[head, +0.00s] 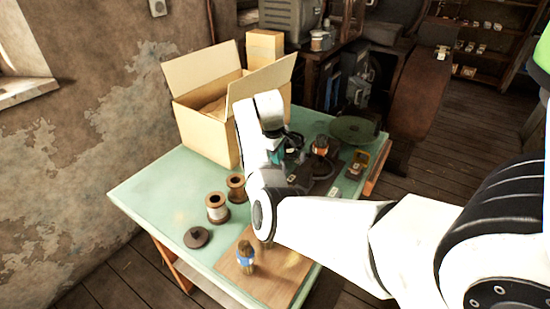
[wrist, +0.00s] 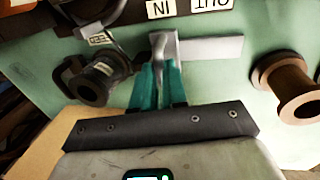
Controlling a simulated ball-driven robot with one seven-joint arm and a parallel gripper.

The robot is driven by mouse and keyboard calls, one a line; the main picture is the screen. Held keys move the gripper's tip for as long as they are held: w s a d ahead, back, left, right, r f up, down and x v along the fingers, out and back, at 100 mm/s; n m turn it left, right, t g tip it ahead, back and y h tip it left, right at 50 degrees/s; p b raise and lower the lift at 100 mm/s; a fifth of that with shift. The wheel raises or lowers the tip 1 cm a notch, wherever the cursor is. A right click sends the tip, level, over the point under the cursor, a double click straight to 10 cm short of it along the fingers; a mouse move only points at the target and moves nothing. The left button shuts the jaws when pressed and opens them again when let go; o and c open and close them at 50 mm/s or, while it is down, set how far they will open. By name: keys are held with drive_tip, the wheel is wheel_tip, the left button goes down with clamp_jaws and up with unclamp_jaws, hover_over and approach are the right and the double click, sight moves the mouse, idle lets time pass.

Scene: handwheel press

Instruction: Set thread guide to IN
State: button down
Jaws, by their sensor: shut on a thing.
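The thread guide (wrist: 165,46), a bare metal piece with an upright tab, shows in the wrist view beside a flat pale metal strip (wrist: 218,48). My gripper (wrist: 158,72), with teal fingers, is shut on the tab of the guide. The IN label (wrist: 163,8) and the OUT label (wrist: 212,3) appear upside down at the top edge, IN on the left and OUT on the right. The held tab is below the IN label in the picture. In the head view my gripper (head: 291,146) is over the table, and my arm hides much of the guide.
In the wrist view a dark spool (wrist: 98,80) lies close left and a brown spool (wrist: 292,85) right. On the green table (head: 160,195) stand an open cardboard box (head: 205,130), thread spools (head: 217,209), a dark disc (head: 197,238) and a wooden board (head: 288,275).

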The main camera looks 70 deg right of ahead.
drive_tip(key=shift+d+r, duration=0.1)
drive_tip(key=shift+d, duration=0.05)
drive_tip(key=c, duration=1.2)
unclamp_jaws()
drive_tip(key=shift+d, duration=0.1)
drive_tip(key=shift+o, duration=0.2)
wheel_tip(320, 180, up, 10)
drive_tip(key=a+b, duration=0.1)
drive_tip(key=a, duration=0.1)
drive_tip(key=shift+w+r, duration=0.2)
drive_tip(key=shift+r, duration=0.05)
